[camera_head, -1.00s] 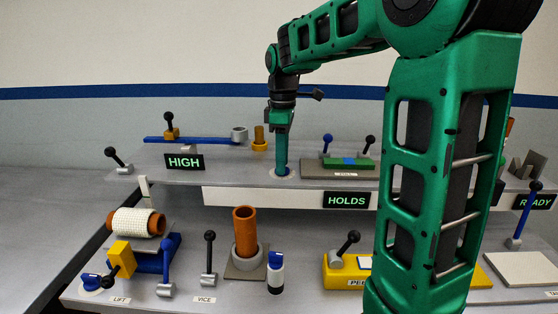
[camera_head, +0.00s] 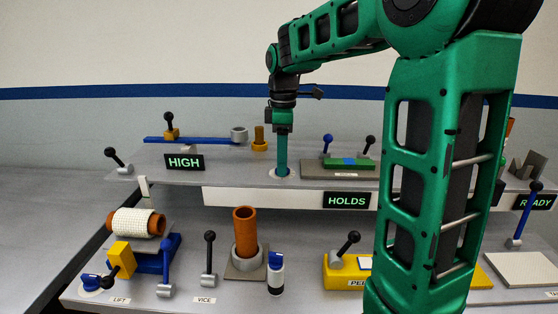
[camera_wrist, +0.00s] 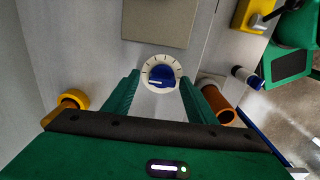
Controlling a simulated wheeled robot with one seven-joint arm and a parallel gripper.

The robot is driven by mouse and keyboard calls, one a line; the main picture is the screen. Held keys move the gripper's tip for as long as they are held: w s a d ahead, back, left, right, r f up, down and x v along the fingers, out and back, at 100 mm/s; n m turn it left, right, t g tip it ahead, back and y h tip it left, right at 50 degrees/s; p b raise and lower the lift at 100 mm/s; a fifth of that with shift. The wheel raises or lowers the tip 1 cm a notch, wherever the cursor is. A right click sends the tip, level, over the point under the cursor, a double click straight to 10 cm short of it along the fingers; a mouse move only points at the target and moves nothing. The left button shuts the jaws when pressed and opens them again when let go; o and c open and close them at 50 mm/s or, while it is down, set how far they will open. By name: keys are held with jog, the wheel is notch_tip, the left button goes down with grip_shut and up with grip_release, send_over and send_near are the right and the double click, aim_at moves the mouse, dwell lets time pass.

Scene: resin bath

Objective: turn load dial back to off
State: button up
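A blue dial knob (camera_wrist: 161,75) sits on a round white base with dark tick marks, with a light pointer line toward its lower left. No label on it is readable. In the head view the base (camera_head: 283,172) shows on the raised rear deck, and the knob is hidden by my fingers. My gripper (camera_head: 281,166) points straight down over it. In the wrist view my gripper (camera_wrist: 160,79) is open, one finger on each side of the knob, with a gap on both sides. I cannot tell the exact height of the fingertips.
Signs read HIGH (camera_head: 184,162), HOLDS (camera_head: 346,201) and READY (camera_head: 534,202). An orange-yellow post (camera_head: 259,138) stands left of my gripper. A grey plate with a green block (camera_head: 349,163) lies to the right. Several levers and a brown cylinder (camera_head: 244,232) stand on the lower front deck.

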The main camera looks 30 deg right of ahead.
notch_tip(320, 180, up, 11)
jog(key=shift+f, duration=0.15)
dwell(0.5)
dwell(0.4)
